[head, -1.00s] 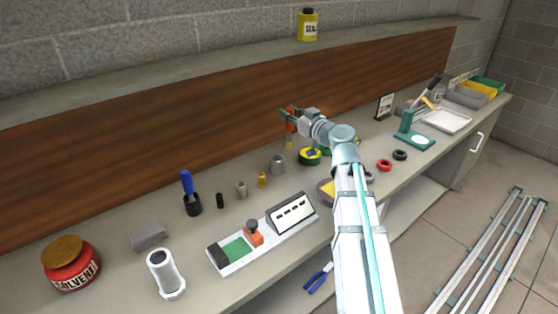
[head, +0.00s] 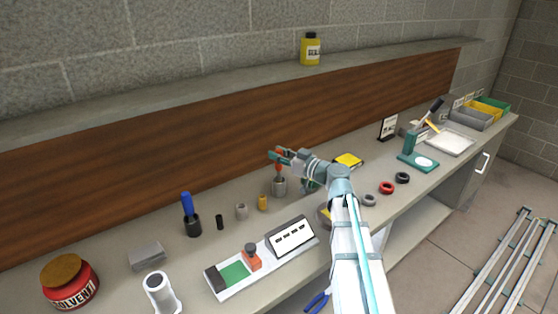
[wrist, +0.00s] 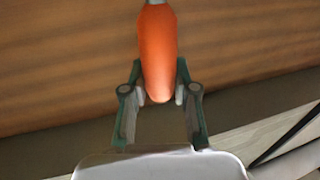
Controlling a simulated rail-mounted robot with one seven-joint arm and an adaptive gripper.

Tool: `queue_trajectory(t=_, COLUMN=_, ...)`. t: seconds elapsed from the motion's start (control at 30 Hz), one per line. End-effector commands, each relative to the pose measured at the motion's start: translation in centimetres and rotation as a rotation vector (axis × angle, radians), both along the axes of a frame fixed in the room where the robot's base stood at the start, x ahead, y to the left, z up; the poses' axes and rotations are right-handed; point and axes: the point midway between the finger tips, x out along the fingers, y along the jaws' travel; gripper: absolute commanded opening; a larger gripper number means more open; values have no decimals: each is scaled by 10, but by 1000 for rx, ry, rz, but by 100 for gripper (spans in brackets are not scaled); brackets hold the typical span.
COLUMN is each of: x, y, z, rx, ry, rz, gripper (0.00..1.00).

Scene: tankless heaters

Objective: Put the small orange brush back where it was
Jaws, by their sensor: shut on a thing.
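The small orange brush (head: 279,166) is in my gripper (head: 279,156), which is shut on its orange handle. In the wrist view the handle (wrist: 157,50) stands between the two fingers (wrist: 160,94). In the head view the brush hangs about upright over the grey metal cup (head: 279,188). Its lower end meets the cup's mouth in the picture, and the bristles are not visible. I cannot tell how far it is inside the cup. The cup stands on the bench near the back panel.
A yellow cylinder (head: 262,203), a small grey cup (head: 241,211) and a black holder with a blue-handled tool (head: 191,215) stand to the left. A white tray with a green pad (head: 234,273) lies in front.

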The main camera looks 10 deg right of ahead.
Motion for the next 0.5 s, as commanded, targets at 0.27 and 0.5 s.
queue_trajectory(t=0.27, x=0, y=0, z=-23, rx=1, ry=1, rz=0, gripper=0)
queue_trajectory(t=0.5, x=0, y=0, z=-24, rx=0, ry=0, rz=0, gripper=0)
